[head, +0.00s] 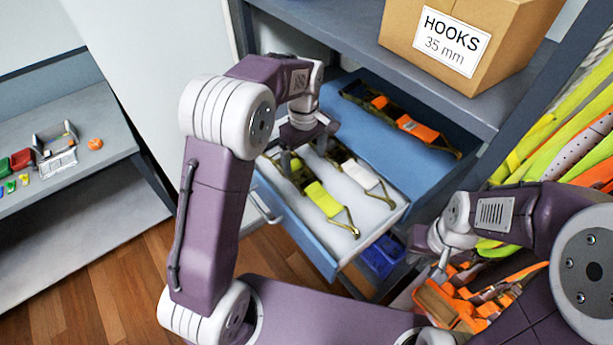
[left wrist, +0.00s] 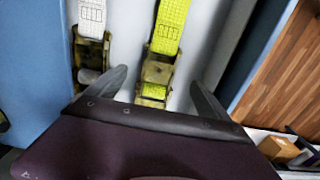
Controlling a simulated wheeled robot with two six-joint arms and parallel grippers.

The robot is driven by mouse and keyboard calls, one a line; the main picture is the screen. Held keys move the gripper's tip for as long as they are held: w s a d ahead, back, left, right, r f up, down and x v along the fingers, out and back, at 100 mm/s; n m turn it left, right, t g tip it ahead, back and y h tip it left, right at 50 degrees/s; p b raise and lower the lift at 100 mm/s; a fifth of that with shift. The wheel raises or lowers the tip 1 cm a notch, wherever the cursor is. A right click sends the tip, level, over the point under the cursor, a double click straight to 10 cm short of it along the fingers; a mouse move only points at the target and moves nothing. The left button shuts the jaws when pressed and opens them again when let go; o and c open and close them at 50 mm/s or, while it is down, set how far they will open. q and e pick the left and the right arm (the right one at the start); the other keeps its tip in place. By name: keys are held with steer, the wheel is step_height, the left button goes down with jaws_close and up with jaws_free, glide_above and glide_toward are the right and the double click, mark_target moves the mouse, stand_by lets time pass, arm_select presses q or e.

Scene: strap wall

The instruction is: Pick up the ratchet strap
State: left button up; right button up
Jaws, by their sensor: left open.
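A ratchet strap with yellow webbing (head: 322,199) and a dark metal buckle lies in an open blue drawer (head: 317,252) with a pale lining. A strap with white webbing (head: 360,174) lies beside it, to the right. My left gripper (head: 308,143) is over the drawer's back part, above the buckle ends, and hides part of them. In the left wrist view its open fingers (left wrist: 159,77) stand either side of the yellow strap's buckle (left wrist: 157,70), with nothing held. The white strap (left wrist: 92,18) is outside the left finger. My right gripper (head: 440,262) hangs near orange straps; its jaws are unclear.
A cardboard box labelled HOOKS 35 mm (head: 450,42) sits on the shelf above. Orange straps (head: 455,302) lie at lower right and green webbing (head: 552,130) hangs at right. A blue bin (head: 380,258) is below.

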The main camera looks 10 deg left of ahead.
mark_target(305, 175)
arm_select(q)
steer(key=shift+s+f+p, duration=0.25)
steer(key=shift+f+p, duration=0.05)
steer(key=shift+f, duration=0.85)
steer(key=shift+w+f, duration=0.35)
steer(key=shift+f, duration=0.15)
steer(key=f, duration=0.1)
steer(key=f+p, duration=0.2)
steer(key=f, duration=0.1)
steer(key=shift+s+d, duration=0.1)
steer(key=shift+s, duration=0.15)
steer(key=shift+f, duration=0.5)
steer(key=shift+w, duration=0.15)
jaws_close()
steer(key=shift+r, duration=0.2)
